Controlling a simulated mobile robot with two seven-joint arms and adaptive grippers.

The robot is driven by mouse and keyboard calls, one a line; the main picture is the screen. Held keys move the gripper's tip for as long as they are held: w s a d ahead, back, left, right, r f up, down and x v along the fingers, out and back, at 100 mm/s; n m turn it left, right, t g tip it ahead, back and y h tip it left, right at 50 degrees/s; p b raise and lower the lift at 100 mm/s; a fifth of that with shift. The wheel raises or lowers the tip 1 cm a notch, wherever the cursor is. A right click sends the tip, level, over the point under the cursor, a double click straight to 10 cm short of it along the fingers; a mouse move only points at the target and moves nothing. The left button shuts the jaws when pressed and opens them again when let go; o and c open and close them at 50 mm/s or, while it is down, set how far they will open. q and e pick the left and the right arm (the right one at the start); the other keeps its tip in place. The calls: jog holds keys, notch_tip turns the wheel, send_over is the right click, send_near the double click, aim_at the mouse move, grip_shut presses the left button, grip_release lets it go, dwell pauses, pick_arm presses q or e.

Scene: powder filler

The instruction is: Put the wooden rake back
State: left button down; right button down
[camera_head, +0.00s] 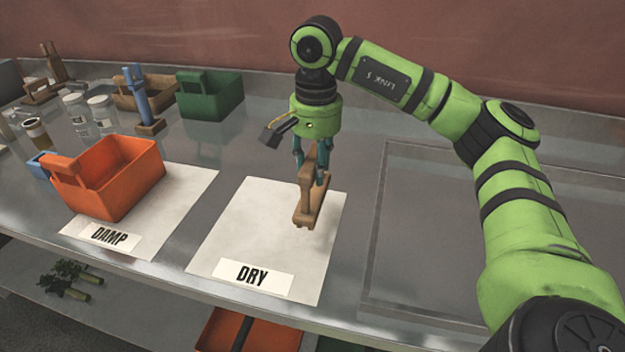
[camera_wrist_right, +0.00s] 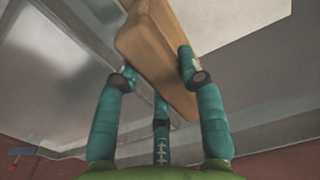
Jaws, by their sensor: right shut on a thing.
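The wooden rake (camera_head: 308,205) is a brown wooden piece with a thick block and a narrower upright part. My right gripper (camera_head: 313,172) points down and is shut on it, over the white sheet labelled DRY (camera_head: 228,240). I cannot tell whether the rake's lower end touches the sheet. In the right wrist view the rake (camera_wrist_right: 155,55) sits between the teal fingers of the gripper (camera_wrist_right: 160,85), its block reaching past the top edge. My left gripper is not in view.
An orange caddy (camera_head: 125,180) stands on the sheet labelled DAMP (camera_head: 185,205). A green caddy (camera_head: 210,95), a brown caddy (camera_head: 150,92), a blue tool on a wooden base (camera_head: 142,100) and glass jars (camera_head: 100,113) stand behind.

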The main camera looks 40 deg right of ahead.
aim_at(313, 196)
jog(key=shift+w+a+f, duration=0.15)
jog(key=shift+a+f, duration=0.05)
jog(key=shift+f, duration=0.35)
notch_tip(313, 196, down, 2)
jog(key=shift+f+p, duration=0.25)
jog(key=shift+p, duration=0.3)
jog(key=shift+f, duration=0.55)
jog(key=c, duration=0.8)
grip_release()
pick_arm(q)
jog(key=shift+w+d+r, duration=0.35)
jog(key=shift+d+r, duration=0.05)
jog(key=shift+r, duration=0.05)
pick_arm(e)
jog(key=shift+o, duration=0.2)
